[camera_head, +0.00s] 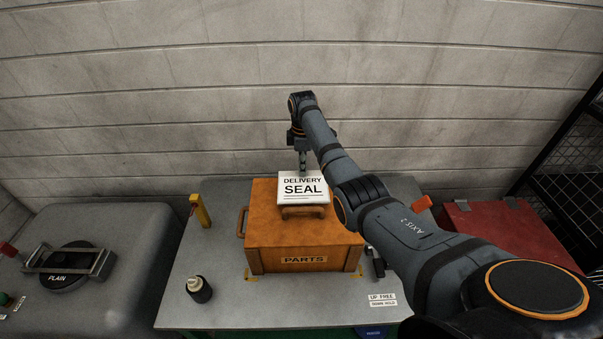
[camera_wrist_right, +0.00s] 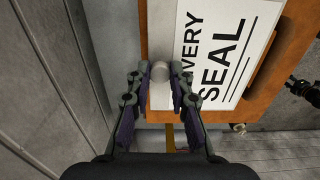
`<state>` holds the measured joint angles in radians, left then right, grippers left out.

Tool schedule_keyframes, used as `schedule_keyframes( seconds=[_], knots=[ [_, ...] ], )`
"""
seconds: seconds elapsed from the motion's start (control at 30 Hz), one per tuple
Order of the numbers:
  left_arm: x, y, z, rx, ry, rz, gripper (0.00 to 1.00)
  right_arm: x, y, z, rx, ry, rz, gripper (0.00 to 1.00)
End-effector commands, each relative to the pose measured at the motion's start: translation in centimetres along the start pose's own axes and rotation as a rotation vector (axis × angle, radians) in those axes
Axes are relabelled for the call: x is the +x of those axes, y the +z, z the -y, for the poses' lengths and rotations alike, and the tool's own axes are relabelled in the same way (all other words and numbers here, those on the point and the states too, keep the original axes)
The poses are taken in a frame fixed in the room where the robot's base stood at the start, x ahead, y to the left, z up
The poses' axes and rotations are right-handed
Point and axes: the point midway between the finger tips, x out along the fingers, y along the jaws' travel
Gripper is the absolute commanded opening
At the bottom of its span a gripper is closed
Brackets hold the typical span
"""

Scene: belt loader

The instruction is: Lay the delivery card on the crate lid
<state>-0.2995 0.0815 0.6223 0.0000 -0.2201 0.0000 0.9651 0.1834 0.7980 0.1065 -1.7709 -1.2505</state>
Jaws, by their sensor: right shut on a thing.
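The white delivery card (camera_head: 303,185), printed DELIVERY SEAL, is over the back middle of the orange crate's lid (camera_head: 265,213). I cannot tell whether it touches the lid or is just above it. The crate (camera_head: 320,258) is marked PARTS and stands on the grey table. My right gripper (camera_head: 303,167) is at the card's far edge. In the right wrist view, its fingers (camera_wrist_right: 160,75) are shut on a small grey round knob (camera_wrist_right: 160,71) at the edge of the card (camera_wrist_right: 225,45). My left gripper is not in view.
A red box (camera_head: 500,235) is at right, behind my right arm.

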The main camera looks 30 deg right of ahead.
Motion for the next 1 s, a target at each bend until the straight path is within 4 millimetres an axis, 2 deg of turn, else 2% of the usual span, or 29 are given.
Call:
schedule_keyframes(
  seconds=[0.17, 0.3, 0.57, 0.6, 0.73, 0.77, 1.0],
  knots=[
    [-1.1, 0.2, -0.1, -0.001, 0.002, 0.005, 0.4, 1.9, -0.3, 0.0, -0.001, -0.004, 0.002, 0.0],
    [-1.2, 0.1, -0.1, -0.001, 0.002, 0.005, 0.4, 3.4, -0.3, -0.1, -0.001, -0.001, 0.001, 0.0],
    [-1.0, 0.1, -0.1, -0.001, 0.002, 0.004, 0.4, 3.6, -0.3, -0.1, -0.001, 0.0, 0.0, 0.0],
    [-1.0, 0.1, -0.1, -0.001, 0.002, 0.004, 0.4, 3.6, -0.3, -0.1, -0.001, 0.0, 0.0, 0.23],
    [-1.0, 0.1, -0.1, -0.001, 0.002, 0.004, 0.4, 3.6, -0.3, -0.1, -0.001, 0.0, 0.0, 0.41],
    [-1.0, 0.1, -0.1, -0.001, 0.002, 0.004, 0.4, 3.6, -0.3, -0.1, -0.001, 0.0, 0.0, 0.43],
    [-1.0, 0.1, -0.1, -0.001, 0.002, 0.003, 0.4, 3.6, -0.3, -0.1, -0.001, 0.0, 0.0, 0.43]
  ],
)
